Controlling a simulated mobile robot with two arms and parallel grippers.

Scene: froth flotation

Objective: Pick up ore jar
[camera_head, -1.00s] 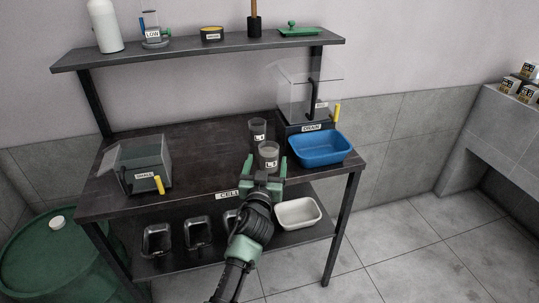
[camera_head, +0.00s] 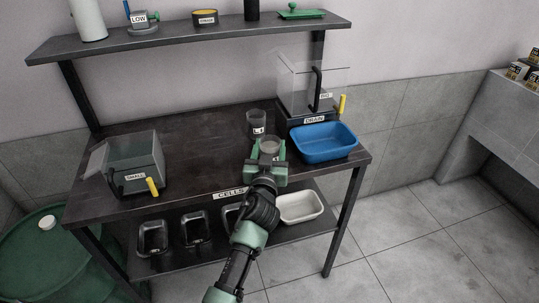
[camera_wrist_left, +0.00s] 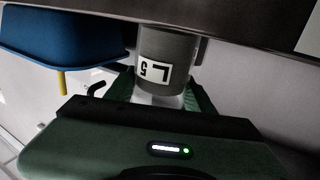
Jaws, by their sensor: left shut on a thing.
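A grey jar (camera_head: 270,145) stands near the front middle of the dark bench (camera_head: 200,135). My left gripper (camera_head: 269,153) is shut on it, with green fingers on either side of the jar. In the left wrist view the same jar (camera_wrist_left: 166,45) appears upside down between the fingers (camera_wrist_left: 165,90), with a white label that seems to read L5. I cannot tell whether its base touches the bench. A second similar grey jar (camera_head: 256,121), also labelled, stands just behind it. My right gripper is not in view.
A blue tub (camera_head: 324,142) is close on the right, before a clear drain box (camera_head: 312,88). Several black trays (camera_head: 152,237) and a white tray (camera_head: 300,207) sit on the lower shelf. An upper shelf (camera_head: 200,38) overhangs the back.

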